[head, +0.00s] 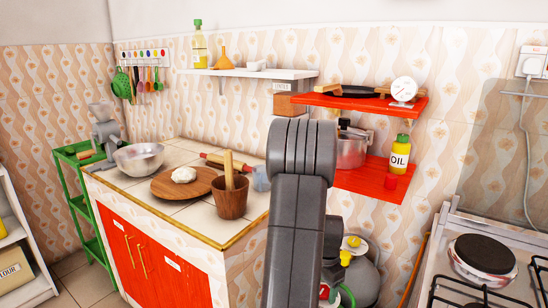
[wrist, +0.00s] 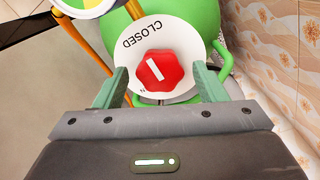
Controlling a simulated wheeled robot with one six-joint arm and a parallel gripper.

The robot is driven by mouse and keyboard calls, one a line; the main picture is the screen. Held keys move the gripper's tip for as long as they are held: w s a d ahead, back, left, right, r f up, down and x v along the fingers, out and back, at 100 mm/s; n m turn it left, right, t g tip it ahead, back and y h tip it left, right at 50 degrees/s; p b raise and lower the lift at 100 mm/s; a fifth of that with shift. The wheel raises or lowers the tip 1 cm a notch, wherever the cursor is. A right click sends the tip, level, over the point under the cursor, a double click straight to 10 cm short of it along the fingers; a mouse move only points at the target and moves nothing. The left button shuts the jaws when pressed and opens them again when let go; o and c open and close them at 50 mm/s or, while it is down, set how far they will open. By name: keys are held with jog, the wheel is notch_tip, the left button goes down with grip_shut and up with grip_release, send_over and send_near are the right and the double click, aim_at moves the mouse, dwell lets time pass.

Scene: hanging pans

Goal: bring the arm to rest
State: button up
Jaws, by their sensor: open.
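My gripper (wrist: 161,75) shows in the wrist view with its two pale green fingers apart. A red knob (wrist: 160,70) with a white line appears between the fingertips, with visible space on either side. I cannot tell how far beyond the tips it is. The knob sits on a white disc (wrist: 152,33) marked CLOSED, in front of a rounded green body (wrist: 200,15). In the head view my grey arm reaches down the middle, and my gripper cannot be made out there.
A grey gas cylinder (head: 362,284) stands low beside my arm. The stove (head: 476,285) is at the right. The tiled counter (head: 211,224) at the left bears a bowl, a board and a wooden pot. A red shelf (head: 365,178) holds a pot and oil bottle behind my arm.

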jog(key=n, duration=0.8)
jog(key=shift+n, duration=0.3)
jog(key=n, duration=0.3)
jog(key=shift+n, duration=2.3)
